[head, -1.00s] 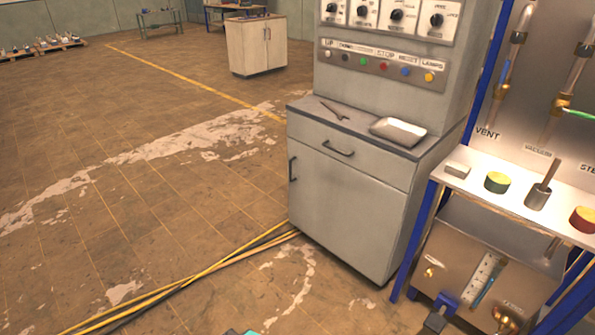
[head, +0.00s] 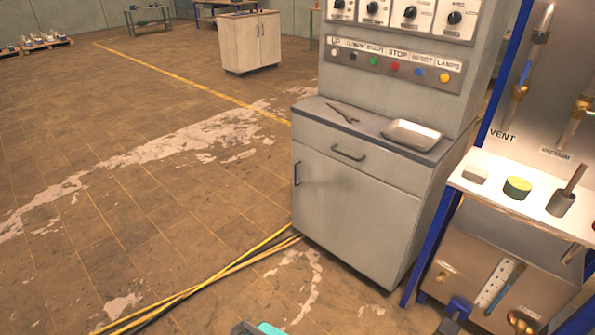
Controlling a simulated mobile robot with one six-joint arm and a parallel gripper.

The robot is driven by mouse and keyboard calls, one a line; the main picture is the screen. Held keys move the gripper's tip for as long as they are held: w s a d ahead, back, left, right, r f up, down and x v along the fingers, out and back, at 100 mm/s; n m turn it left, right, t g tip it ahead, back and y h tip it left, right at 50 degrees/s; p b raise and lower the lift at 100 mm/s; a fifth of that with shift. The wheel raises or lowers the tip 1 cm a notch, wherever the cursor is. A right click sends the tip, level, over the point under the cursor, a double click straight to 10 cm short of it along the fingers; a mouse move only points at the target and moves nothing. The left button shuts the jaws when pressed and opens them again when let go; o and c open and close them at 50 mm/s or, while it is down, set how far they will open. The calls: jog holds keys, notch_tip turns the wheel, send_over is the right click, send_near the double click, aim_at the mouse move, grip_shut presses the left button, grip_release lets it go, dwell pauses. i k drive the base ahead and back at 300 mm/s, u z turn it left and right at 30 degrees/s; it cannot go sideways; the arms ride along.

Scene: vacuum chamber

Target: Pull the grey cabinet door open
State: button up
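The grey cabinet stands right of centre in the head view, with a drawer (head: 345,160) above its door. The grey cabinet door (head: 350,215) is closed, flush with the cabinet front. Its dark vertical handle (head: 297,174) is at the door's upper left edge. The drawer has a dark horizontal handle (head: 348,153) and is also closed. My gripper's fingers are not in view. Only a small teal and dark part shows at the bottom edge, and I cannot tell what part it is.
A wrench (head: 343,112) and a metal tray (head: 411,135) lie on the cabinet top. Yellow and black cables (head: 215,277) run across the floor to the cabinet's lower left corner. A blue-framed bench (head: 515,197) stands close on the right. The floor at left is open.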

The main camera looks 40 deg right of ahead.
aim_at(369, 222)
jog(key=z, duration=0.2)
jog(key=i, duration=1.25)
jog(key=u, duration=0.5)
